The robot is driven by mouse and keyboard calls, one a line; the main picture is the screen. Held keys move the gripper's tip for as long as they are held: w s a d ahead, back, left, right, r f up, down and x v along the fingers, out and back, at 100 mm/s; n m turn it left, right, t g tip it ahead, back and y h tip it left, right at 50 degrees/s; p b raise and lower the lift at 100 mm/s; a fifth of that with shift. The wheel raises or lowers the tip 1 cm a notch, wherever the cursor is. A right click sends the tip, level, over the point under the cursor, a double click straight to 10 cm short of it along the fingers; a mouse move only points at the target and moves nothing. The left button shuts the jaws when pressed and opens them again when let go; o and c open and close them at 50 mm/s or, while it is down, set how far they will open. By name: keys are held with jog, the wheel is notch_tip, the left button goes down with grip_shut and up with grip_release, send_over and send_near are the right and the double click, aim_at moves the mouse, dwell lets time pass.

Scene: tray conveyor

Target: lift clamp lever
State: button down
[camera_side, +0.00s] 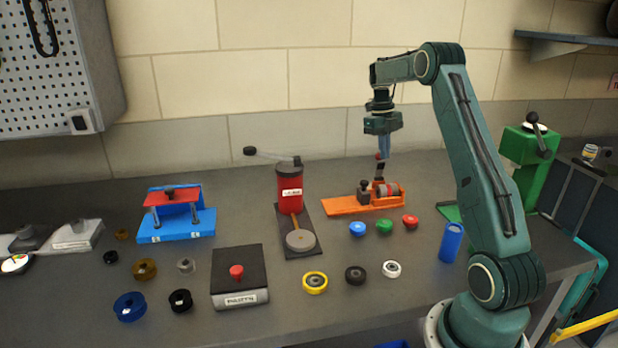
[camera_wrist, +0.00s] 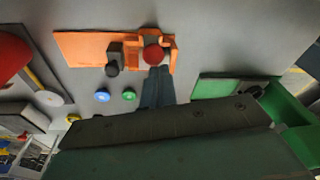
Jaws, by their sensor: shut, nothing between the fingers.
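The orange clamp (camera_side: 345,206) stands on the bench, with its lever (camera_side: 379,171) upright and a red knob (camera_side: 379,156) at the lever's top. In the wrist view the orange clamp base (camera_wrist: 80,45) lies at the top, with the red knob (camera_wrist: 153,54) seen end-on. My gripper (camera_side: 383,156) points down at the knob, its fingers shut with nothing between them. In the wrist view my gripper (camera_wrist: 158,70) has its fingertips right beside the knob. I cannot tell whether they touch it.
Blue (camera_side: 357,229), green (camera_side: 384,227) and red (camera_side: 410,221) caps lie in front of the clamp. A red press (camera_side: 290,187) stands to its left and a green machine (camera_side: 527,160) to its right. A blue cylinder (camera_side: 451,243) stands near my base.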

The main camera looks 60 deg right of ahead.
jog(key=shift+w+d, duration=0.35)
jog(key=shift+w, duration=0.15)
jog(key=shift+a, duration=0.2)
dwell(0.4)
